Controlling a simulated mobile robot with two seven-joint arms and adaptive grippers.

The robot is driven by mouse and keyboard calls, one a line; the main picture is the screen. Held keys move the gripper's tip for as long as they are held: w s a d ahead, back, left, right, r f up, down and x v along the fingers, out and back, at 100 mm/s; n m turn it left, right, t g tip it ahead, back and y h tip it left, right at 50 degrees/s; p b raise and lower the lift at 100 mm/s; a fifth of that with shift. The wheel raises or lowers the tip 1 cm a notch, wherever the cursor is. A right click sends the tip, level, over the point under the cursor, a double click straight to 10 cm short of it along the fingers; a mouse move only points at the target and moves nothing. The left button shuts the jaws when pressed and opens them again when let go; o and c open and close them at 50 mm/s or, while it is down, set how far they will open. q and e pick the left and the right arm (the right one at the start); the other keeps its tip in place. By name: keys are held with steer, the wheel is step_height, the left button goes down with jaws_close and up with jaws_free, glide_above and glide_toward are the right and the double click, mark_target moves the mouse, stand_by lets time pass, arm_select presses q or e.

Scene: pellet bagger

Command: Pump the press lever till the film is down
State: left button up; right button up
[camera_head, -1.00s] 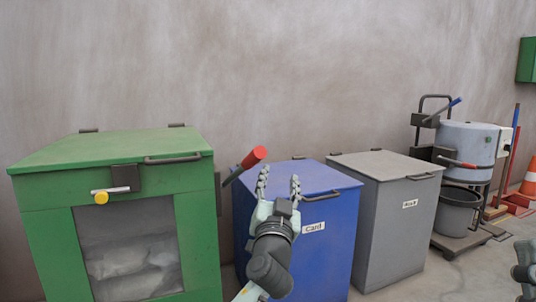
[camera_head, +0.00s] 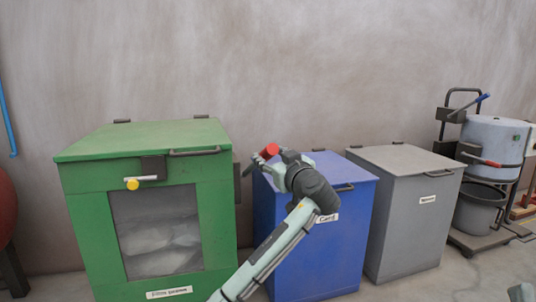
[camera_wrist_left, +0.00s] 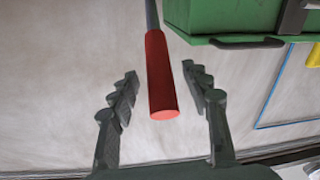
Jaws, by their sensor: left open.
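The press lever has a red grip (camera_head: 271,151) on a dark bar at the right side of the green press (camera_head: 85,200). My left gripper (camera_head: 270,160) is open at the grip. In the left wrist view the red grip (camera_wrist_left: 161,80) stands between the spread fingers, with a visible gap on each side. The pale film (camera_head: 155,250) lies in the lower part of the press window. The gripper's fingers are partly hidden by its wrist in the head view. Only an unclear pale piece of what may be my right arm shows at the bottom right corner.
A blue bin (camera_head: 345,240) labelled card and a grey bin (camera_head: 410,230) stand right of the press. A drum (camera_head: 495,139) with a bucket (camera_head: 478,212) is farther right. A red rounded thing (camera_head: 5,208) is at the left edge.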

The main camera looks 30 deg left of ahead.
arm_select(q)
steer(key=shift+x, duration=1.45)
jaws_close()
